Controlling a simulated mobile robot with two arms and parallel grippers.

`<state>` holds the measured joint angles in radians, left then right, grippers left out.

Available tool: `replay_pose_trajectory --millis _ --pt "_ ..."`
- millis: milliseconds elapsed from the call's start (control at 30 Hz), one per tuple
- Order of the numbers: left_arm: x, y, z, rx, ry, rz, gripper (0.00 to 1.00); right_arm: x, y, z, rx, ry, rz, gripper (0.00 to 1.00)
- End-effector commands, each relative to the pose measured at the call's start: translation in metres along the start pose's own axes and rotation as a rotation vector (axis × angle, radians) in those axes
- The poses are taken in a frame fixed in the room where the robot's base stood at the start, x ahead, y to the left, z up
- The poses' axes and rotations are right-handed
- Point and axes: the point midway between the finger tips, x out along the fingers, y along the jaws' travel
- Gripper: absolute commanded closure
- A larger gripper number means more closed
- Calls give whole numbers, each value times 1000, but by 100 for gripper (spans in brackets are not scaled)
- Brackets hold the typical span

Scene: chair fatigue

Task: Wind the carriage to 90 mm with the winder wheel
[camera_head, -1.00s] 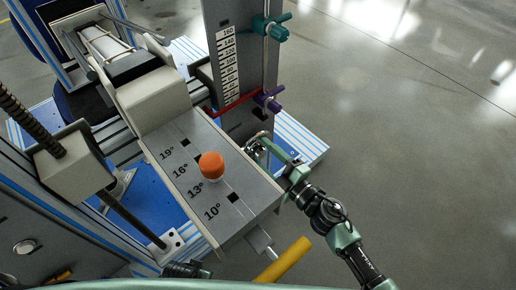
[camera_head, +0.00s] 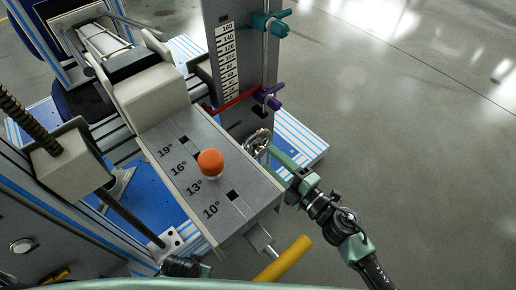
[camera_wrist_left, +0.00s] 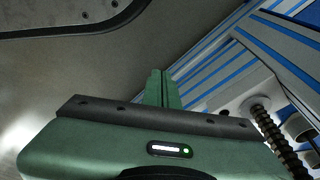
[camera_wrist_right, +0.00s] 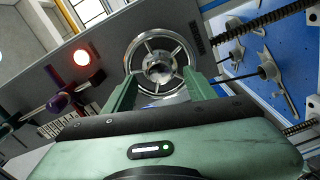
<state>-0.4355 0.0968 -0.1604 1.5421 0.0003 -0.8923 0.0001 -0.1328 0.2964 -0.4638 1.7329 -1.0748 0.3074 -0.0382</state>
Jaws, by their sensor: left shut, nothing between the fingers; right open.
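The winder wheel is a chrome spoked handwheel (camera_wrist_right: 158,62) in the right wrist view; in the head view the wheel (camera_head: 257,143) shows at the machine's right side. My right gripper (camera_wrist_right: 160,90) is open, its fingers on either side of the wheel's lower part; contact cannot be told. In the head view the right gripper (camera_head: 270,151) is beside the wheel. A white scale (camera_head: 228,62) stands on the grey upright, with a red pointer (camera_head: 233,102) near its lower end. I cannot make out the exact reading. My left gripper (camera_wrist_left: 164,88) is shut and empty, away from the wheel.
A sloped plate with angle marks carries an orange knob (camera_head: 210,162). A yellow handle (camera_head: 284,258) sticks out below it. Purple (camera_head: 268,97) and teal (camera_head: 270,25) clamps sit on the upright's rod. Open floor (camera_head: 420,140) lies to the right.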

Motion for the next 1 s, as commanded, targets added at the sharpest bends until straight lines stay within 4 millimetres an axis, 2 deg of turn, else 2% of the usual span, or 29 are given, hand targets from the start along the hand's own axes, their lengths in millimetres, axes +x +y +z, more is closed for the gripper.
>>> replay_pose_trajectory --millis 467,733,1000 --pt "-5 -2 -3 1 -1 -3 100 0 0 0 -84 1 0 44" --pt "-30 -3 -22 -2 18 -5 100 0 -1 0 -302 1 0 44" --pt "-36 -3 -24 -3 19 -5 100 0 1 0 -349 1 0 44"
